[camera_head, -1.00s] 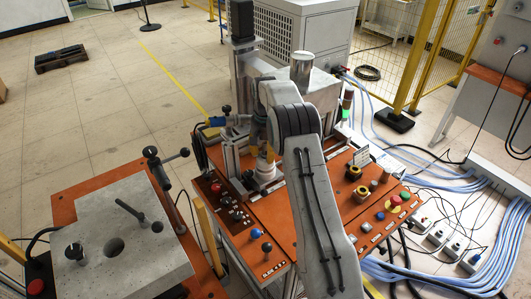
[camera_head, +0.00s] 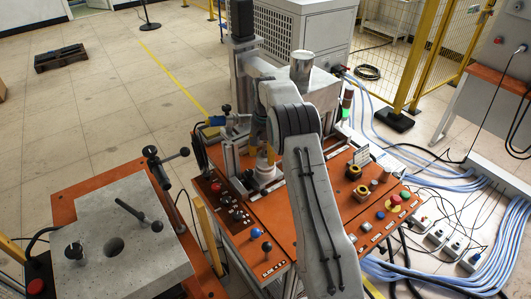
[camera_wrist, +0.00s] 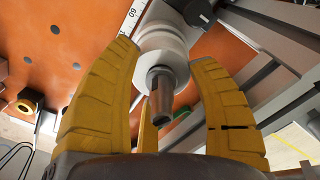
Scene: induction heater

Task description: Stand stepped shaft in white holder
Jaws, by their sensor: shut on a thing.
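The white holder (camera_head: 264,173) stands upright on the orange bench, below my gripper (camera_head: 266,154), which is partly hidden by my arm. In the wrist view, the holder (camera_wrist: 163,48) shows as a white round body beyond the stepped shaft (camera_wrist: 161,92). The shaft is grey metal, with its narrow end towards the camera and its far end lined up with the holder. I cannot tell how far the shaft's hidden end sits inside the holder.
A metal frame stands beside the holder (camera_wrist: 265,60). Buttons and knobs cover the orange bench (camera_head: 285,222). A second bench with a grey holed block (camera_head: 130,215) is at the left. Blue hoses (camera_head: 425,270) lie on the floor at the right. Open floor (camera_head: 110,110) lies at the back left.

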